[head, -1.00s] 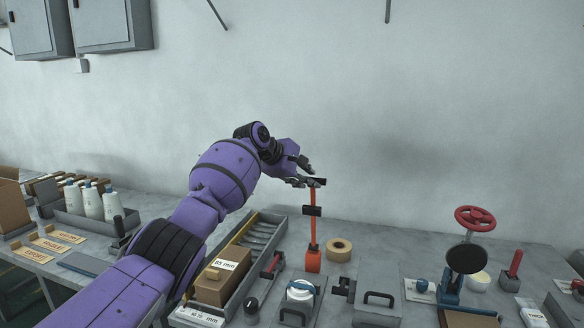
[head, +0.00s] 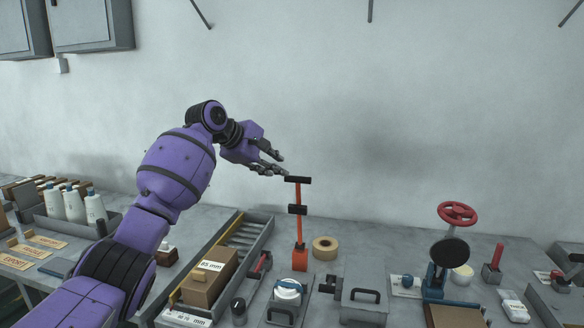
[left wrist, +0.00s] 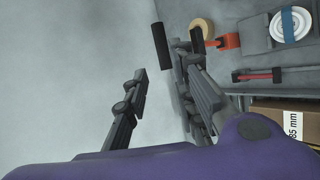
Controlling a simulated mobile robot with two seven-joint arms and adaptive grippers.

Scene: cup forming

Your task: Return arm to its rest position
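My left gripper (head: 281,167) is in the air just left of and above the black crossbar (head: 297,180) on top of an orange upright tool (head: 300,225). In the left wrist view, my left gripper (left wrist: 165,78) has its two fingers spread apart with only wall between them. The black crossbar (left wrist: 162,45) shows beyond the fingertips there, apart from them as far as I can see. My purple left arm reaches in from the lower left, bent at the elbow. My right gripper is not in view.
A cardboard box (head: 208,280) marked 85 mm sits in a grey tray (head: 262,236) below my left arm. A tape roll (head: 325,247), grey block with handle (head: 362,298) and red handwheel (head: 457,212) stand on the table. White bottles (head: 75,205) are at left. The air before the wall is clear.

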